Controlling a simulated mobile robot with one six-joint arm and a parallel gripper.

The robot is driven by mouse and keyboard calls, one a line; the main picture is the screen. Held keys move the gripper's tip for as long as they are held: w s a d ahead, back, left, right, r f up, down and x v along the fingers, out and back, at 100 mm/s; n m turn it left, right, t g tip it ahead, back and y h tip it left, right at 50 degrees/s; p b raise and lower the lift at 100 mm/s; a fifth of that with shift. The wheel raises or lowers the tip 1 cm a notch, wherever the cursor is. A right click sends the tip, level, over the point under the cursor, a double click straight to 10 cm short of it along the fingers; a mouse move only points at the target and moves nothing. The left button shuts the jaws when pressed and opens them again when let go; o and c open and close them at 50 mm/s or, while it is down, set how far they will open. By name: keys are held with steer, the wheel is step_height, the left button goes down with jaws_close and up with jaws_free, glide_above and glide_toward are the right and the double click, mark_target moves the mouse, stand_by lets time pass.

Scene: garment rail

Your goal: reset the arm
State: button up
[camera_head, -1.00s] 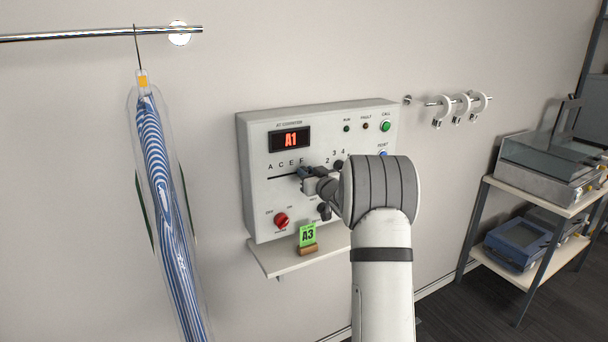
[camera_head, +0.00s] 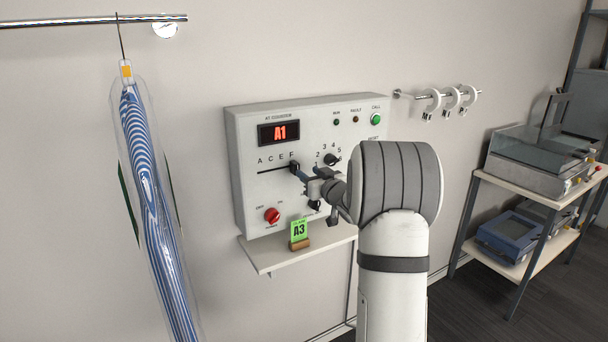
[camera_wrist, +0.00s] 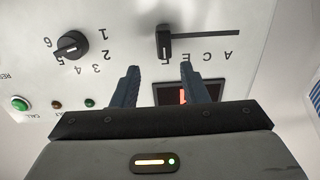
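My gripper (camera_head: 308,177) is in front of the grey-white control panel (camera_head: 247,190). In the wrist view its two dark fingers (camera_wrist: 160,70) are apart, with nothing held between them. The black slider knob (camera_wrist: 164,43) stands just beyond the fingertips, near the letter F at one end of its slot; it also shows in the head view (camera_head: 295,166). The red display (camera_head: 279,132) reads A1. The numbered dial (camera_wrist: 71,46) is to the left in the wrist view. My arm hides part of the panel's lower right.
A green A3 card (camera_head: 299,231) stands on a small shelf (camera_head: 262,254) under the panel. A bagged striped garment (camera_head: 150,190) hangs from a rail (camera_head: 80,21) at left. Hooks with rings (camera_head: 450,97) and a rack (camera_head: 490,174) are at right.

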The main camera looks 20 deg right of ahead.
steer(key=shift+s, duration=0.45)
steer(key=shift+r, duration=0.1)
steer(key=s+a+f+g, duration=0.2)
steer(key=s+a+g, duration=0.3)
steer(key=s, duration=0.8)
steer(key=s+a+f+g+h, duration=0.1)
steer(key=s+a+f+g, duration=0.2)
steer(key=s+a, duration=0.6)
steer(key=s+a+f+m+g, duration=0.1)
steer(key=s+a+f+g, duration=0.2)
steer(key=s, duration=1.6)
steer(key=a+g, duration=0.3)
steer(key=a, duration=0.1)
steer(key=shift+a+g+h, duration=0.15)
steer(key=shift+g+h, duration=0.25)
steer(key=shift+c, duration=0.2)
steer(key=shift+s, duration=0.15)
steer(key=shift+c, duration=0.2)
